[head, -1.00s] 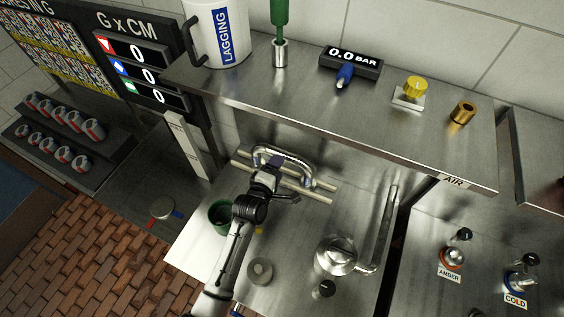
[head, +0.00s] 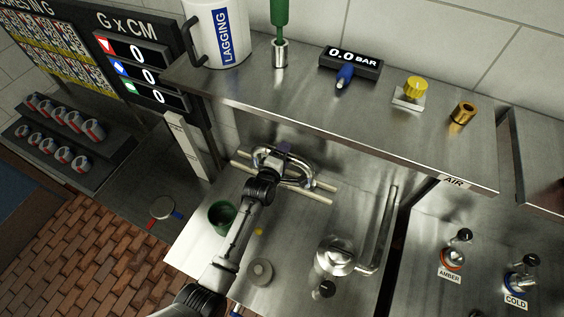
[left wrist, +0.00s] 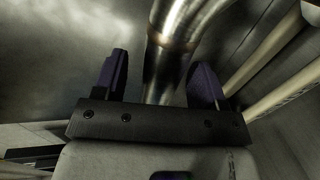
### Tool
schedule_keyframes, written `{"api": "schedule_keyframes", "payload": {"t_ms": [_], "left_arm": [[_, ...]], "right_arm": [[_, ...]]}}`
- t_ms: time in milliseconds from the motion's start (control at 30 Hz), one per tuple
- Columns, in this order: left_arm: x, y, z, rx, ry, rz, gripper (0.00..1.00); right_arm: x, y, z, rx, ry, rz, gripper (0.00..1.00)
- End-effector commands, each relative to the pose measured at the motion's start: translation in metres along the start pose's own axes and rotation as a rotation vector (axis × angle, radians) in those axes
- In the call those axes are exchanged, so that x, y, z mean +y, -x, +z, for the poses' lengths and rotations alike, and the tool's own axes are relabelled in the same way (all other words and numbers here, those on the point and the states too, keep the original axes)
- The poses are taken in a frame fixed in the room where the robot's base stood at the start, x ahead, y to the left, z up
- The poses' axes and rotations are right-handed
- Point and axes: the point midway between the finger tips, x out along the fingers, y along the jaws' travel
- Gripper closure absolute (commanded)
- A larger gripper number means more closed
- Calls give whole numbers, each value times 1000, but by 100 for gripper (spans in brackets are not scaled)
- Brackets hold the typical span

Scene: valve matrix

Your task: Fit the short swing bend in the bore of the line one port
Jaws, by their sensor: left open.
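A shiny curved metal pipe, which looks like the short swing bend (head: 302,177), lies across two pale rods at the back of the steel worktop. My left gripper (head: 282,150) is over its far side. In the left wrist view, my left gripper (left wrist: 160,78) is open, with one dark finger on each side of the bend (left wrist: 175,35). I cannot tell whether the fingers touch it. My wrist hides part of the bend in the head view. I cannot tell which fitting is the line one port. My right gripper is not in view.
The steel shelf (head: 330,115) overhangs just behind. On the worktop are a green cup (head: 222,214), a grey ring (head: 260,272) and a round metal body (head: 335,256) with a tall bent pipe (head: 384,225). Amber (head: 452,257) and cold (head: 519,281) valves stand at right.

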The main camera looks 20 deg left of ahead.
Motion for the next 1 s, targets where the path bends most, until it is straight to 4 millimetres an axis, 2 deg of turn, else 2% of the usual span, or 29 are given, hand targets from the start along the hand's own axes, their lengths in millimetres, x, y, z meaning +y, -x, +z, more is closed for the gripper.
{"api": "schedule_keyframes", "payload": {"t_ms": [67, 700, 1000], "left_arm": [[0, 0, 0, 0, 0, -1, 37], [0, 0, 0, 0, 0, -1, 98], [2, 0, 0, 0, 0, 3, 100]], "right_arm": [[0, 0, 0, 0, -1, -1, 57], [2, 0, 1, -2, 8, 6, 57], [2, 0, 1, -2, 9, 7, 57]]}}
